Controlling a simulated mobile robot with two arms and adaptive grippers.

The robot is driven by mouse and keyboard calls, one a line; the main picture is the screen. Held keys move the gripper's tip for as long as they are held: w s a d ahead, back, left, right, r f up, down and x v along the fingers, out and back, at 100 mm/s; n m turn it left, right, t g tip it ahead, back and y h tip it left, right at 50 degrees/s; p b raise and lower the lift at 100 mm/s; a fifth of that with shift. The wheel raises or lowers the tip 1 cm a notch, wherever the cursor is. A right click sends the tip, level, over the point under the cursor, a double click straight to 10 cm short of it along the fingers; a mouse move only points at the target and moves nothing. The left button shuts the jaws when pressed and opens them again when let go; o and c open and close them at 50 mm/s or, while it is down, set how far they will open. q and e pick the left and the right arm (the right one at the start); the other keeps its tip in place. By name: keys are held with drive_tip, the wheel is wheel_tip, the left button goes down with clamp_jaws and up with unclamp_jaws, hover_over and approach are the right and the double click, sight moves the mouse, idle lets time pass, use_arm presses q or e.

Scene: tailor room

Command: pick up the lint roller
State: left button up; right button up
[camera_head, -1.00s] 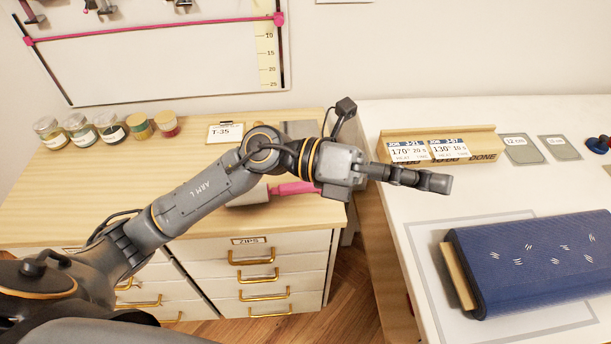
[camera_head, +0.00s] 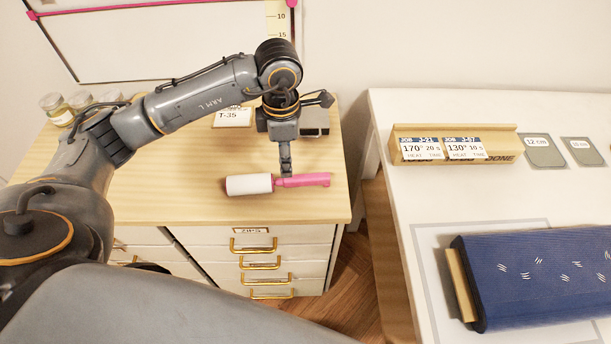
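The lint roller lies on the wooden top of the drawer cabinet (camera_head: 200,205), near its front right corner. Its white roll (camera_head: 248,184) is at the left and its pink handle (camera_head: 308,180) points right. My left gripper (camera_head: 286,172) points down at the spot where the roll meets the handle. Its fingers look narrow from this side, so I cannot tell whether they are open or shut, or whether they touch the roller. My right gripper is not in view.
A card marked T-35 (camera_head: 232,117) and a grey block (camera_head: 315,121) are behind my gripper. Jars (camera_head: 57,109) stand at the back left. Right of a floor gap, a white table (camera_head: 390,185) holds a wooden job-card holder (camera_head: 500,144) and a blue fabric roll (camera_head: 540,268).

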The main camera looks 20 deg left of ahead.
sight(301, 181)
use_arm(q)
wheel_tip(301, 181, down, 2)
drive_tip(key=shift+d+f+p, duration=0.15)
drive_tip(key=shift+f+p, duration=0.35)
drive_tip(key=shift+f, duration=0.05)
drive_tip(key=f, duration=0.2)
drive_tip(key=f+p, duration=0.1)
drive_tip(key=shift+d+f, duration=0.2)
drive_tip(key=shift+f, duration=0.55)
drive_tip(key=shift+c, duration=0.2)
clamp_jaws()
